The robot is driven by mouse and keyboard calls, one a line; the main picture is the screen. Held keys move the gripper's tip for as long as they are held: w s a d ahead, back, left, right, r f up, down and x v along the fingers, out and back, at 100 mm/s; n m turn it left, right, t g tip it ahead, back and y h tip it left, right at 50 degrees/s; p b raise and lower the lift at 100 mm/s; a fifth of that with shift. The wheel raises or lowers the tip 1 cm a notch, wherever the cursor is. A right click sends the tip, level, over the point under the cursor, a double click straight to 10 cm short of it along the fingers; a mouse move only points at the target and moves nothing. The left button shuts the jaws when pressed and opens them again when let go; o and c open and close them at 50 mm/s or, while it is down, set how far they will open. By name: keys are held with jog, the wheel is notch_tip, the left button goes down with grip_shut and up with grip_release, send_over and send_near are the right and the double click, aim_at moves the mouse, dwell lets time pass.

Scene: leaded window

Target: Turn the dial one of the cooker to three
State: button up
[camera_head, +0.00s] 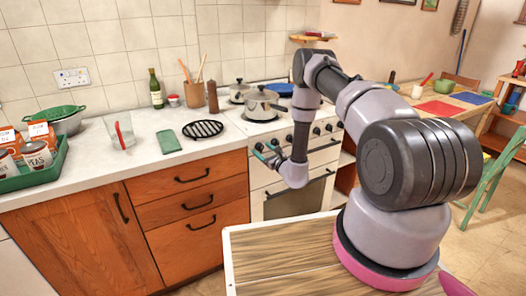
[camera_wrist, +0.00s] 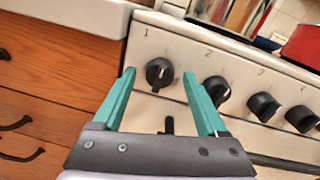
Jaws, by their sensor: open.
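The cooker (camera_head: 322,157) has a white front panel with a row of black dials. Dial one (camera_wrist: 159,73) shows in the wrist view under the label "1"; its exact setting is hard to read. My gripper (camera_wrist: 160,76) has teal fingers, open, one to each side of dial one in the picture. Contact with the dial is not visible. In the head view my gripper (camera_head: 265,150) is at the left end of the dial row. Dial two (camera_wrist: 217,90) is just right of the right finger.
A steel pot (camera_head: 262,104) and other cookware stand on the hob. Wooden drawers (camera_head: 190,205) with dark handles are left of the cooker. A black trivet (camera_head: 203,129) lies on the counter. Further dials (camera_wrist: 263,106) continue to the right.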

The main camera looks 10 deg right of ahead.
jog(key=shift+w, duration=0.1)
grip_shut()
